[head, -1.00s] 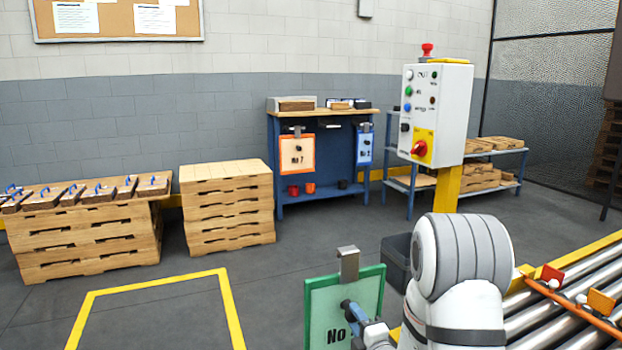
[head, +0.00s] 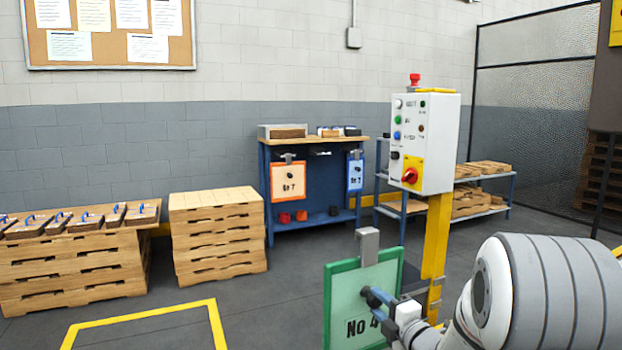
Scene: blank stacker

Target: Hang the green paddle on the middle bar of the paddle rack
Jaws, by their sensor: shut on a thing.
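The green paddle (head: 346,305) is a pale green board with a green frame, "No 4" lettering and a grey metal hook at its top. My gripper (head: 374,297) is shut on it at the dark knob on its face and holds it upright, off the floor. The paddle rack (head: 337,187) is the blue stand farther back, left of the control post. An orange-framed paddle (head: 288,181) hangs at its left and a blue paddle (head: 355,173) at its right. Between them a short dark bar (head: 320,152) shows with nothing hanging on it. The held paddle is well apart from the rack.
A control box (head: 425,140) on a yellow post (head: 437,240) stands between my arm and the back shelf. Stacked wooden pallets (head: 217,240) stand left of the rack. The floor before the rack is clear, with a yellow outline at lower left.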

